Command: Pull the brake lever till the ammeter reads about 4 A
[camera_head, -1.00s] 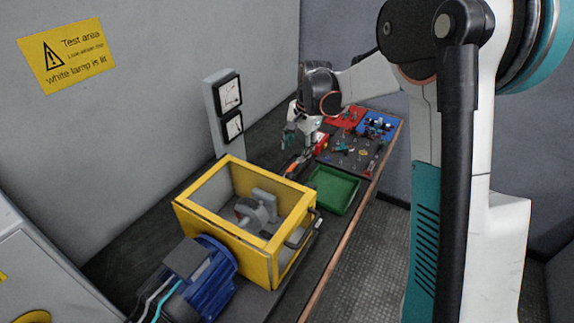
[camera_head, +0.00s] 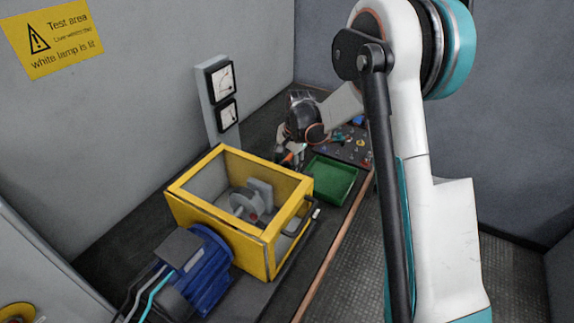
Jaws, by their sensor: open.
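A yellow guard frame (camera_head: 262,250) stands on the bench around a grey disc (camera_head: 245,203) with grey mounts. A blue motor (camera_head: 203,272) sits in front of it. At the frame's right side is a dark bar with a light tip (camera_head: 316,213), which may be the brake lever; I cannot be sure. Two white-faced meters, an upper one (camera_head: 221,79) and a lower one (camera_head: 228,115), are on a grey post behind the frame. Their scales are too small to read. My gripper (camera_head: 289,158) is open behind the frame, left of the green tray, apart from the bar.
The green tray (camera_head: 352,176) lies right of the frame. An orange-handled thing (camera_head: 287,157) lies by my gripper. A dark board (camera_head: 352,150) with small parts is farther back, partly hidden by my arm. A yellow warning sign (camera_head: 52,38) is on the wall.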

